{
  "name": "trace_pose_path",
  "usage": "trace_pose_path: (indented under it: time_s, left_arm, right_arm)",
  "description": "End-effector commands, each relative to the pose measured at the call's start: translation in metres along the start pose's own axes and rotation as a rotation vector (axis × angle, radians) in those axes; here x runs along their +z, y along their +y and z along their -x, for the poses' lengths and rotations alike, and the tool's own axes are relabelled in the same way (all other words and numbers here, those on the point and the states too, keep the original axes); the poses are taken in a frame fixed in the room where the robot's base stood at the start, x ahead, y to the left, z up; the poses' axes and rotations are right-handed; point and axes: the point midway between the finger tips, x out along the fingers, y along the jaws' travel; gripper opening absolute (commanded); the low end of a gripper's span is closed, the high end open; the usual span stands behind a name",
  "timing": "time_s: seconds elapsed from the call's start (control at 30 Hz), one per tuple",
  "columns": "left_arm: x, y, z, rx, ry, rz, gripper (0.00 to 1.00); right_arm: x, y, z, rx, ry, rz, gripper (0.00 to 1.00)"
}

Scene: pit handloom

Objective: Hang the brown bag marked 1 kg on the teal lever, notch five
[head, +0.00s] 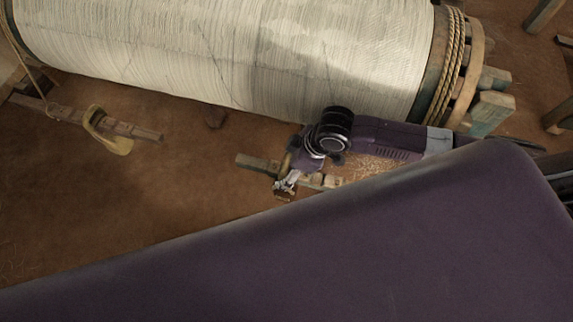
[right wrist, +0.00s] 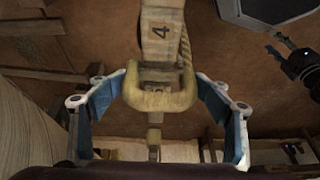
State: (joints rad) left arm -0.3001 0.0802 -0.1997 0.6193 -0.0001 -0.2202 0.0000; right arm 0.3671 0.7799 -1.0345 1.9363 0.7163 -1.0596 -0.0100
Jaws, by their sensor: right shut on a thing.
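My right gripper (head: 286,186) is at a notched wooden lever (head: 250,161) below the warp beam. In the right wrist view, the gripper (right wrist: 160,115) has its blue-padded fingers on either side of a thick yellow-tan loop (right wrist: 160,101) and is shut on it. The loop crosses over the lever (right wrist: 160,52). The number 4 is plain above the loop, and a partly hidden 5 shows inside it. I cannot tell whether the loop rests in a notch. The brown bag and its mark cannot be made out. No teal shows on this lever.
The large warp beam (head: 240,50) lies across the top, with rope-wound end and teal wooden blocks (head: 492,112) at right. Another lever (head: 140,131) at left carries a yellow loop (head: 117,146). Bare floor separates the levers.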

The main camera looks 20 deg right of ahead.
Motion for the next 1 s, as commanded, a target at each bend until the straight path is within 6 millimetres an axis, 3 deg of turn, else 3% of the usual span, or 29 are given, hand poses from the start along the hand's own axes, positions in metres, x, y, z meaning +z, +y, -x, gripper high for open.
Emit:
trace_pose_path:
  time_s: [0.77, 0.8, 1.0]
  left_arm:
    - [-0.0007, 0.0001, 0.0055, 0.000, 0.001, 0.000, 0.40]
    - [-0.0007, 0.0001, 0.0055, 0.000, 0.001, 0.000, 0.40]
    - [-0.0008, 0.0001, 0.0054, 0.000, 0.001, -0.001, 0.40]
  right_arm:
    - [-0.0006, 0.0003, -0.0037, 0.001, 0.005, 0.001, 0.11]
    - [-0.0005, 0.0003, -0.0037, 0.001, 0.005, 0.001, 0.72]
    - [0.0006, 0.0002, -0.0041, 0.001, 0.003, 0.000, 0.93]
